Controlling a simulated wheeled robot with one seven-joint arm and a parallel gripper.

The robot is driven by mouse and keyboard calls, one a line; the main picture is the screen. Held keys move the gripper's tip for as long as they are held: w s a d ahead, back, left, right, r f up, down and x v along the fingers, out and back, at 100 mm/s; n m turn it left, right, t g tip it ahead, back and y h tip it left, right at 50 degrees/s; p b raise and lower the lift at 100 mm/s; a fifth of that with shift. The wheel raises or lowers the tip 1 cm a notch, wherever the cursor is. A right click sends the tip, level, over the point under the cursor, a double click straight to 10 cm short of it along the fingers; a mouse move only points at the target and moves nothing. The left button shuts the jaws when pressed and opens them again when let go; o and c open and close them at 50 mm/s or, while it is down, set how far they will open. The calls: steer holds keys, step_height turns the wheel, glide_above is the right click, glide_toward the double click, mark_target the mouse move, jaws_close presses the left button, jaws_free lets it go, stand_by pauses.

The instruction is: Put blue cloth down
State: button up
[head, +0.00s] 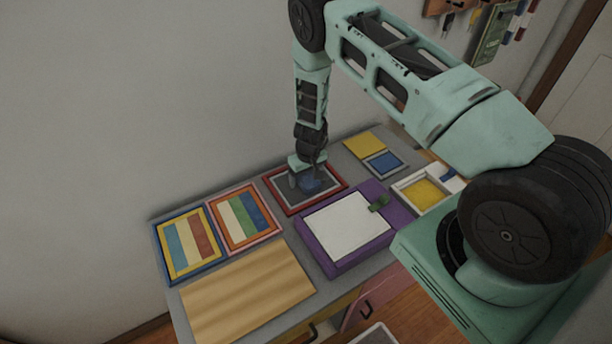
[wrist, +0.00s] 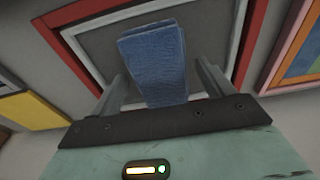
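The blue cloth (head: 311,185) is a small folded piece over the grey inside of a red-framed tray (head: 342,187). In the wrist view the cloth (wrist: 153,62) shows between my two fingers, over the grey panel with its white inner border and red rim (wrist: 244,45). My gripper (head: 307,177) points down over this tray. The cloth's underside is hidden.
A purple box (head: 318,250) with a white top stands in front. Striped panels (head: 189,246) (head: 244,219) lie left, a wooden board (head: 247,291) front left. A yellow square (head: 364,145), a blue framed square (head: 383,163) and a white tray (head: 407,187) lie right.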

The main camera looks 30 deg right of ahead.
mark_target(308, 180)
step_height(308, 180, up, 12)
steer(key=s+b, duration=0.1)
steer(key=b, duration=0.1)
steer(key=s+a+r+n+y, duration=0.1)
steer(key=s+a+r, duration=0.2)
steer(key=a+r, duration=0.3)
steer(key=s+a+r+n+y, duration=0.1)
steer(key=s+a+r, duration=0.25)
steer(key=a, duration=0.35)
steer(key=s+a+r+n+g, duration=0.1)
steer(key=s+a+r+n, duration=0.1)
steer(key=s+a+r, duration=0.55)
steer(key=s+r+n, duration=0.2)
steer(key=s+r, duration=0.2)
steer(key=s, duration=0.5)
steer(key=s+r+n+h, duration=0.1)
steer(key=s+r, duration=0.3)
steer(key=s, duration=0.5)
steer(key=shift+s+a+n, duration=0.2)
steer(key=shift+a+n, duration=0.05)
steer(key=shift+n, duration=0.15)
